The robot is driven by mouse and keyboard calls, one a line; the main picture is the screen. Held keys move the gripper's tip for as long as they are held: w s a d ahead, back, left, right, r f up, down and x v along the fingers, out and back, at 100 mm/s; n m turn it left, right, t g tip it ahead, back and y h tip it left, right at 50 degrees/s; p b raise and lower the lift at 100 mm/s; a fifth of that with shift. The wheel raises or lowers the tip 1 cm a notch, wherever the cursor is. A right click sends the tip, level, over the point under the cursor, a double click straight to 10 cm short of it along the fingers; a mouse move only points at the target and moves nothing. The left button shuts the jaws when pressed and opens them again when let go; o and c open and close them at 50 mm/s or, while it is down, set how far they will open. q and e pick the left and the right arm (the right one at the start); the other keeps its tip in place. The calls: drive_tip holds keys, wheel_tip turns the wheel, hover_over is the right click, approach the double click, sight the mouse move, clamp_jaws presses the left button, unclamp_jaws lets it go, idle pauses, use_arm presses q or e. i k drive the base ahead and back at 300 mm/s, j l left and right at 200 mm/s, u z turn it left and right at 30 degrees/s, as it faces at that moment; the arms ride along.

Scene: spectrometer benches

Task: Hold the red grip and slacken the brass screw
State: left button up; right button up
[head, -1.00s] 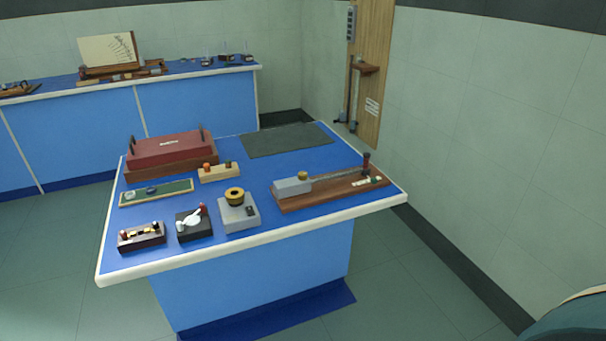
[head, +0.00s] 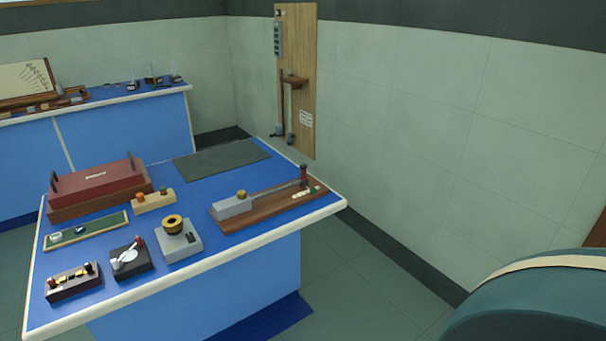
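On the right part of the blue bench stands a wooden baseboard (head: 262,212) with a grey block (head: 232,207) at its left end. A small brass screw head (head: 241,194) sits on top of the block. A thin bar runs from the block to an upright post with a dark reddish grip (head: 304,171) at the right end. The grip is small here, and its exact shape is hard to tell. Neither of my grippers is in view, and nothing touches the apparatus.
The blue bench (head: 193,262) also carries a red-lidded box (head: 98,186), a dark mat (head: 222,159) and several small instruments. A rounded teal object with a cream edge (head: 540,310) fills the lower right corner. Green floor (head: 370,275) is clear between it and the bench.

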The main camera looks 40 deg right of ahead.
sight(241, 194)
drive_tip(key=i+l, duration=0.2)
drive_tip(key=l, duration=0.2)
drive_tip(key=i+l, duration=0.2)
drive_tip(key=l, duration=0.2)
drive_tip(key=i+l, duration=0.15)
drive_tip(key=l, duration=0.25)
drive_tip(key=i+l, duration=0.2)
drive_tip(key=l, duration=0.2)
